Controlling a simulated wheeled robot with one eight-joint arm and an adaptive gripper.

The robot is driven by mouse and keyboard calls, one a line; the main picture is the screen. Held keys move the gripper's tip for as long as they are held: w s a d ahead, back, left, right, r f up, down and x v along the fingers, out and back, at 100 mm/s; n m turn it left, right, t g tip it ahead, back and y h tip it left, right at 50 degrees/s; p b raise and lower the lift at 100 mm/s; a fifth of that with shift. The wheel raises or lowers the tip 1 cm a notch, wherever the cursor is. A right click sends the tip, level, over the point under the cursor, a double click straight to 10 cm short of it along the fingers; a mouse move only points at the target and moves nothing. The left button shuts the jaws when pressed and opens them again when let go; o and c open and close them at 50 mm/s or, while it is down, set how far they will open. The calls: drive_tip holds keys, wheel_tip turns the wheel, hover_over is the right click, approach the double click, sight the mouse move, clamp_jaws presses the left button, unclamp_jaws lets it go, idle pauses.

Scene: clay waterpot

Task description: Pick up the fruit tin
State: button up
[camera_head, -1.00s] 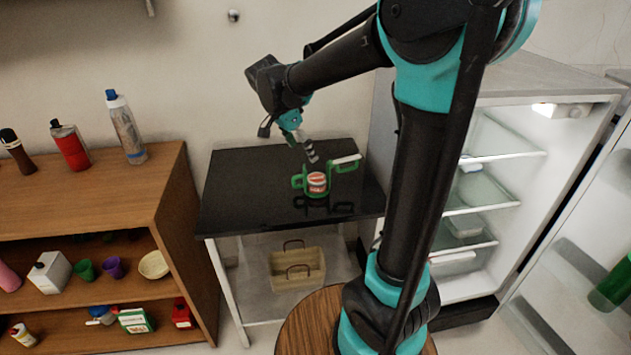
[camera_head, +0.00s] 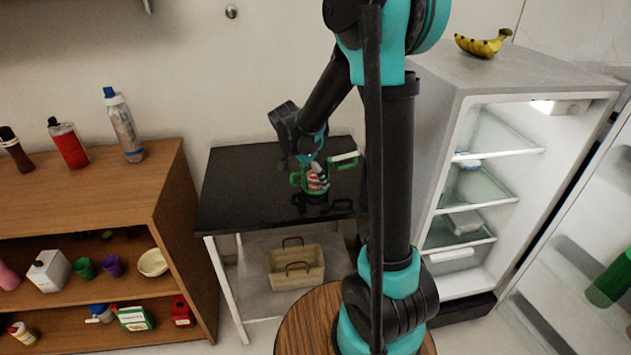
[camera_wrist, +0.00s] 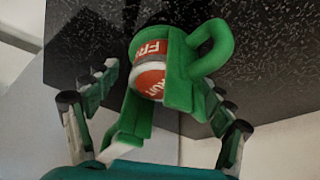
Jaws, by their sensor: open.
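The fruit tin (camera_wrist: 151,75), red and white with part of its lettering visible, stands inside or against a green handled thing (camera_wrist: 188,62), likely a pot, in the wrist view. In the head view the tin (camera_head: 311,184) is on the black tabletop, with the green thing (camera_head: 296,179) around it and my gripper (camera_head: 317,170) just above, partly covering it. In the wrist view my open gripper (camera_wrist: 158,122) has its fingers spread left and right of the green thing and tin. Whether the fingers touch either is not clear.
The black table (camera_head: 240,190) is otherwise mostly bare. An open fridge (camera_head: 468,80) with a banana (camera_head: 484,44) on top is to the right. A brown shelf (camera_head: 150,185) is at left.

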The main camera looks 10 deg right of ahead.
drive_tip(key=shift+w+d+f, duration=0.1)
drive_tip(key=shift+d+f, duration=0.05)
drive_tip(key=shift+f, duration=0.3)
drive_tip(key=c, duration=1.4)
drive_tip(key=shift+r, duration=0.1)
